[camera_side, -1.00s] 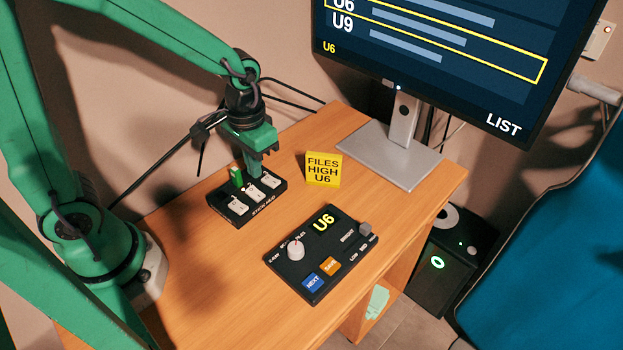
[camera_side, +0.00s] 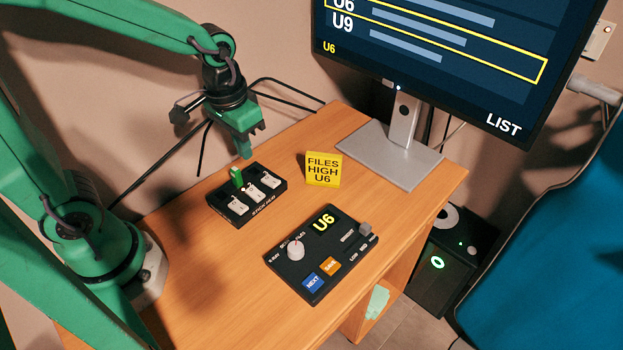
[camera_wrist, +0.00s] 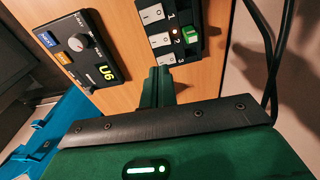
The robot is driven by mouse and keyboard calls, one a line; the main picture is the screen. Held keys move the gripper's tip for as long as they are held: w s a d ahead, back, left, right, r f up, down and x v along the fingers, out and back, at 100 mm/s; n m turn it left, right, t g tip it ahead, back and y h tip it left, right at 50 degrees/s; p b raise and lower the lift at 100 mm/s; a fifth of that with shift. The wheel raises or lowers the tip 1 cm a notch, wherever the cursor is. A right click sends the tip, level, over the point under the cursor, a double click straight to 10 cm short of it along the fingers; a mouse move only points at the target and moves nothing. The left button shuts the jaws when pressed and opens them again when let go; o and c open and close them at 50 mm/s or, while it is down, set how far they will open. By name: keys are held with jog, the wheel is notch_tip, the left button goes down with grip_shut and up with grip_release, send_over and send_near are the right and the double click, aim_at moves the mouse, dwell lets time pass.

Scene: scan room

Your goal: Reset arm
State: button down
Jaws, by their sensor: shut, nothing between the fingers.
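My gripper (camera_side: 247,153) is green, shut and empty. In the side view it hangs in the air above the back of the black stick hub (camera_side: 230,217), apart from it. A green stick (camera_side: 237,177) stands in the hub among white switches.
A black control panel (camera_side: 346,257) with a white knob, blue and orange buttons and a "U6" display lies on the wooden desk (camera_side: 215,290). A yellow note (camera_side: 323,170) reads "FILES HIGH U6". A monitor (camera_side: 440,55) stands at the back right. Cables run behind my gripper.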

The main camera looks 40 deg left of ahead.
jog(key=s+a+r+t, duration=0.3)
jog(key=s+r, duration=0.4)
jog(key=r, duration=0.3)
jog(key=shift+a+t, duration=0.4)
jog(key=shift+t, duration=0.3)
